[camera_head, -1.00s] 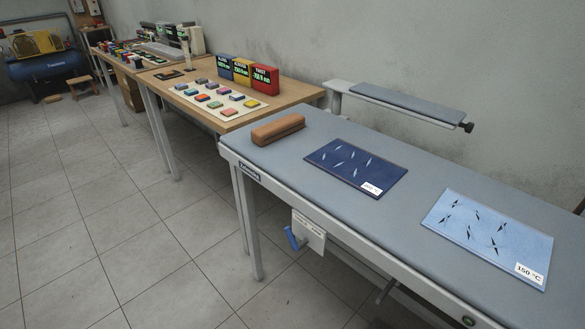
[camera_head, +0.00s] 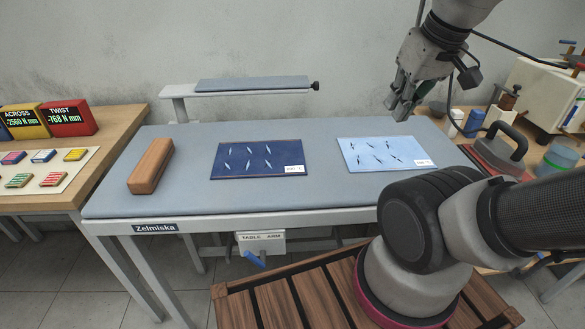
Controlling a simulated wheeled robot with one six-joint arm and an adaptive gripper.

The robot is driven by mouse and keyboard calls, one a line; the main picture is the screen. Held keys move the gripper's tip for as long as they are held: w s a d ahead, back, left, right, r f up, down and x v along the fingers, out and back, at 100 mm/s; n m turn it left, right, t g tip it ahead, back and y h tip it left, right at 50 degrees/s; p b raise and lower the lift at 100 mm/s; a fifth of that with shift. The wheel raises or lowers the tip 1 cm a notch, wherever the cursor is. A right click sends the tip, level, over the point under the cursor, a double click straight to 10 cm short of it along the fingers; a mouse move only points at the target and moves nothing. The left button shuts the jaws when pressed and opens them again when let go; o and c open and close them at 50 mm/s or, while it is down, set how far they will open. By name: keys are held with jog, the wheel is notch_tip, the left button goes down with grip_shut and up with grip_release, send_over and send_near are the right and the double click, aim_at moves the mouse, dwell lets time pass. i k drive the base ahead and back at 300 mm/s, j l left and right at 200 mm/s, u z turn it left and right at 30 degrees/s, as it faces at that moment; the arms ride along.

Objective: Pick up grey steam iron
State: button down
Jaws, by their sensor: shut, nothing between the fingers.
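The grey steam iron (camera_head: 497,150) stands at the right, on the bench beyond the right end of the ironing table. It has a dark grey arched handle and a reddish lower part. Its lower edge is partly hidden by my arm. My gripper (camera_head: 402,108) is shut and empty, pointing down above the right back part of the ironing table. It is to the left of the iron, higher in the picture and clear of it.
The grey ironing table (camera_head: 200,200) holds a wooden block (camera_head: 151,165), a dark blue cloth (camera_head: 257,158) and a light blue cloth (camera_head: 386,153). A white machine (camera_head: 545,95), a blue container (camera_head: 474,122) and a green-blue container (camera_head: 558,160) stand around the iron.

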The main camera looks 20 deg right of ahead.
aim_at(500, 156)
jog(key=z, duration=1.75)
jog(key=i+l+u, duration=0.2)
jog(key=l, duration=0.25)
jog(key=l+u, duration=0.25)
jog(key=l, duration=0.15)
jog(key=l+u, duration=0.2)
jog(key=l, duration=0.25)
jog(key=i, duration=0.05)
